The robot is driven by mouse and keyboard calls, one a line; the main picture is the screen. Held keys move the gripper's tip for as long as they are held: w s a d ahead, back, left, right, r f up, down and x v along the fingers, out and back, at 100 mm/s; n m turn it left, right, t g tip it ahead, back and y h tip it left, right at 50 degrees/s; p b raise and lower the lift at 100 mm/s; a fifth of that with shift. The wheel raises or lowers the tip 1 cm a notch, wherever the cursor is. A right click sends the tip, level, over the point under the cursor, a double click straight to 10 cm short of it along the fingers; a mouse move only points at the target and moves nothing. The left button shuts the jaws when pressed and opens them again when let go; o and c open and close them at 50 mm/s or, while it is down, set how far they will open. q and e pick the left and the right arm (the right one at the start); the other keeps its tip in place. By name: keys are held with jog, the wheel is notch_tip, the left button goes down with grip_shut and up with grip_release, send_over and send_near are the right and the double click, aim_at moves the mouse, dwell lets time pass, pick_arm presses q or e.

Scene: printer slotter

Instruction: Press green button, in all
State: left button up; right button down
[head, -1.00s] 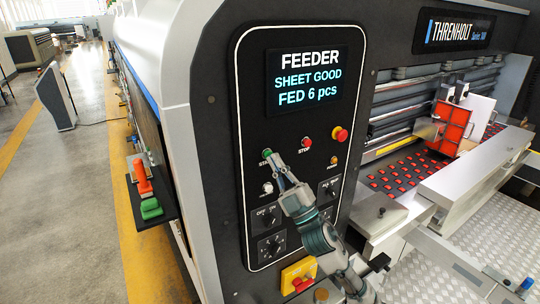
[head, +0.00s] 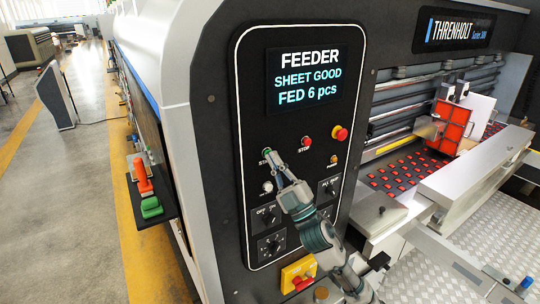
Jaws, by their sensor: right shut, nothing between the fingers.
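The green button (head: 267,151) sits at the upper left of the buttons on the black feeder panel (head: 290,120), above a partly hidden label. My right gripper (head: 273,158) is shut and empty. Its tip is at the green button and overlaps its lower edge in the head view; I cannot tell whether it touches. The screen (head: 304,80) above reads "FEEDER, SHEET GOOD, FED 6 pcs". My left gripper is not in view.
Rotary knobs (head: 268,216) lie below. A shelf with orange and green handled items (head: 148,191) juts out at left.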

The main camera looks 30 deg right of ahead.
jog(key=shift+w, duration=0.25)
jog(key=shift+s, duration=0.1)
dwell(0.4)
jog(key=shift+s+d, duration=0.1)
jog(key=shift+s, duration=0.8)
jog(key=shift+s+d, duration=0.2)
jog(key=shift+s, duration=2.3)
